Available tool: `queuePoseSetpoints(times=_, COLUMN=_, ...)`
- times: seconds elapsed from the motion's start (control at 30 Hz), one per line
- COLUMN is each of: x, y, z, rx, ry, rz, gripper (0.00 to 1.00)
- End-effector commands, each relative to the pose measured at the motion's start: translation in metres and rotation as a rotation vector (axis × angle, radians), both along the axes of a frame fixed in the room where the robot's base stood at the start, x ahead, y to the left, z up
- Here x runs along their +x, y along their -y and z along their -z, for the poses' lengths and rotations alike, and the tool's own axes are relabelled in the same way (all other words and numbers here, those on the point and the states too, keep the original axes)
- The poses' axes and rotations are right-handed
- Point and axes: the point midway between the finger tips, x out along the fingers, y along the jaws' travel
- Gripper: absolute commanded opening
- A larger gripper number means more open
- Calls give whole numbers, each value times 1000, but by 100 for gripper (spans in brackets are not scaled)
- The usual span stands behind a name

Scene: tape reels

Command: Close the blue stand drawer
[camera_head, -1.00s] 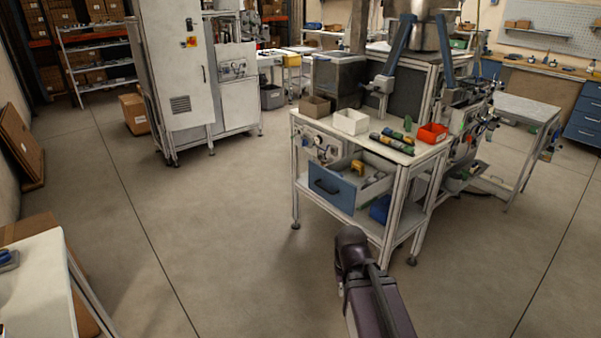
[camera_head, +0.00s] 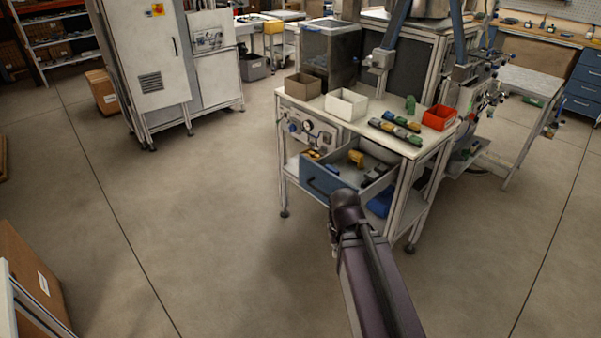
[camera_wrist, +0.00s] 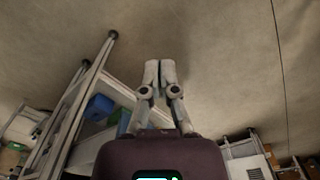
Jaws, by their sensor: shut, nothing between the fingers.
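The blue-fronted drawer (camera_head: 318,184) of the stand is pulled out in the head view. Its open top shows a yellow item and several dark parts inside. The stand (camera_head: 388,142) is a white-topped table with a pale frame. My arm reaches up from the bottom and overlaps the right part of the drawer front; my gripper is hidden behind it in the head view. In the wrist view my gripper (camera_wrist: 160,72) has its fingers together with nothing between them, over bare floor. The stand's frame (camera_wrist: 84,88) is to its left. I cannot tell the gap to the drawer.
On the stand top are a brown bin (camera_head: 302,86), a white bin (camera_head: 346,104), a red bin (camera_head: 438,117) and several small rolls. A blue item (camera_head: 380,202) lies on the lower shelf. A cabinet (camera_head: 145,60) stands at back left.

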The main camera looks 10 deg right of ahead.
Motion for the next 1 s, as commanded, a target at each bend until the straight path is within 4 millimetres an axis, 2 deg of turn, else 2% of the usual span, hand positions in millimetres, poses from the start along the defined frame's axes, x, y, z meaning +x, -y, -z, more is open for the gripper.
queuePoseSetpoints(times=0.67, x=4, y=-1, z=0, rx=-8, ry=2, rz=-22, gripper=0)
queuePoseSetpoints(times=0.87, x=25, y=-1, z=0, rx=-57, ry=12, rz=-161, gripper=0)
queuePoseSetpoints(times=1.0, x=53, y=-7, z=-1, rx=-127, ry=17, rz=-350, gripper=0)
